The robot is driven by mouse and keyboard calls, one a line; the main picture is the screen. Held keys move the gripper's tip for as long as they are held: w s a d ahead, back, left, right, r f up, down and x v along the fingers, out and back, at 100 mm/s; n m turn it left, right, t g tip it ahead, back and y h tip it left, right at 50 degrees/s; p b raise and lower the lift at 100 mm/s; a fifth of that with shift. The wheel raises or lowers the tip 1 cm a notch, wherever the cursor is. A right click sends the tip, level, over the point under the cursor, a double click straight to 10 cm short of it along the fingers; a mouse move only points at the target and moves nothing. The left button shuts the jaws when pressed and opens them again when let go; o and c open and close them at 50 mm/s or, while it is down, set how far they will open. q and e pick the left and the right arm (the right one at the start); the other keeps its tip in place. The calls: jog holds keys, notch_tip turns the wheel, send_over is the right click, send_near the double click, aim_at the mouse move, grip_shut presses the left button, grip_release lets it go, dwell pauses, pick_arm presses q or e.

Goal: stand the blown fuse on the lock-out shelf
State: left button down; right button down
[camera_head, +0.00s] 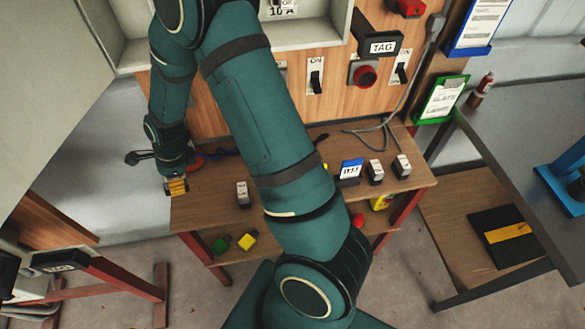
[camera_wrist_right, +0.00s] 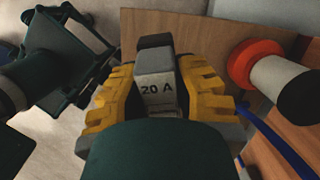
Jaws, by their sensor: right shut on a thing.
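My right gripper (camera_head: 176,186) is shut on a grey fuse block marked "20 A", seen between its yellow finger pads in the right wrist view (camera_wrist_right: 155,88). In the head view the gripper hangs by the left end of the wooden bench (camera_head: 205,205), and the held fuse cannot be made out. I cannot tell whether the fuse touches a surface. A lower shelf (camera_head: 205,258) under the bench carries a green padlock (camera_head: 220,244) and a yellow one (camera_head: 247,240). No label shows which surface is the lock-out shelf. My left gripper is not in view.
On the bench stand a pale block (camera_head: 243,193), a blue TEST block (camera_head: 350,172) and two more pale blocks (camera_head: 375,172) (camera_head: 401,166). A red-collared cylinder (camera_wrist_right: 255,65) is right of the gripper. My arm hides the bench's middle.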

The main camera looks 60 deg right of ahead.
jog(key=n+g+h, duration=0.1)
jog(key=n+h, duration=0.1)
send_over(208, 204)
jog(key=shift+s+r, duration=0.1)
jog(key=shift+r, duration=0.35)
notch_tip(208, 204, down, 10)
jog(key=b, duration=0.2)
jog(key=shift+b, duration=0.35)
jog(key=shift+f, duration=0.1)
jog(key=c, duration=0.9)
grip_release()
jog(key=shift+o, duration=0.2)
